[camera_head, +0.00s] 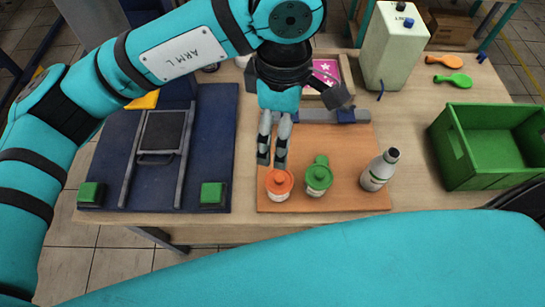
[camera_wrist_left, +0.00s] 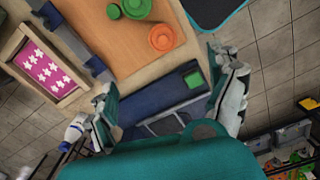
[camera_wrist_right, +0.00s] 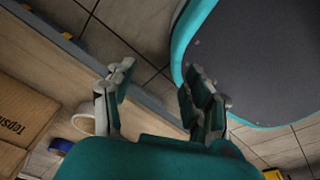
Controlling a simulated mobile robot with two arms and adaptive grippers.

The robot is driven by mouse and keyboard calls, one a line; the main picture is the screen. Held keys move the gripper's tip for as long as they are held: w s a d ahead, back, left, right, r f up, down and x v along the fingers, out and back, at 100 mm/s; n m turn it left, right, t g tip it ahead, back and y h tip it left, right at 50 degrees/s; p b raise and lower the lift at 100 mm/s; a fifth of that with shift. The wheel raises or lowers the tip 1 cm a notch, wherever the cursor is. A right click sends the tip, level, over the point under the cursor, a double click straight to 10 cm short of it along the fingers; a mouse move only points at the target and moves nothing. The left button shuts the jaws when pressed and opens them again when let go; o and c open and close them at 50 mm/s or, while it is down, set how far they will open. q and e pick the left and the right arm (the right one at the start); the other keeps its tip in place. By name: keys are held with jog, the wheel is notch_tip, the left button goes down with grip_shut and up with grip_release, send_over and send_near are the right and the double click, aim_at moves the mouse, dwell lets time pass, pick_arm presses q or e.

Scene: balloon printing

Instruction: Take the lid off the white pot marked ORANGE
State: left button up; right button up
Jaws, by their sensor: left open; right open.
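The white pot with the orange lid (camera_head: 279,184) stands upright near the front left of the orange-brown board (camera_head: 343,194), lid on. Its label is too small to read. The orange lid also shows from above in the left wrist view (camera_wrist_left: 162,38). My left gripper (camera_head: 271,164) is open and empty, pointing down just behind the pot in the head view. In the left wrist view the lid lies beyond the space between the fingers (camera_wrist_left: 168,100). My right gripper (camera_wrist_right: 157,88) is open and empty over the table edge and floor; it is not seen in the head view.
A green-lidded pot (camera_head: 319,178) stands close right of the orange-lidded one, then a white bottle (camera_head: 380,170). A dark blue press (camera_head: 213,130) lies left of the board. A green crate (camera_head: 490,148) is at the right. A white machine (camera_head: 395,50) stands behind.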

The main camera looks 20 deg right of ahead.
pick_arm(q)
notch_tip(320, 180, down, 3)
jog(key=s, duration=0.2)
jog(key=p, duration=0.2)
send_over(279, 177)
notch_tip(279, 177, down, 7)
jog(key=shift+s+r, duration=0.1)
jog(key=shift+s, duration=0.05)
jog(key=shift+s+f, duration=0.1)
jog(key=shift+f, duration=0.6)
jog(key=shift+f+p, duration=0.2)
jog(key=shift+p, duration=0.1)
jog(key=f, duration=0.1)
jog(key=f+p, duration=0.1)
jog(key=f, duration=0.2)
jog(key=shift+w+a+f+p, duration=0.1)
jog(key=shift+w+f+p, duration=0.15)
jog(key=shift+p, duration=0.15)
jog(key=shift+f, duration=0.25)
pick_arm(e)
jog(key=s+r, duration=0.4)
jog(key=s, duration=0.1)
jog(key=shift+s+d+g, duration=0.15)
jog(key=shift+s+g, duration=0.25)
pick_arm(q)
jog(key=shift+c, duration=0.5)
pick_arm(e)
jog(key=shift+w+r, duration=0.1)
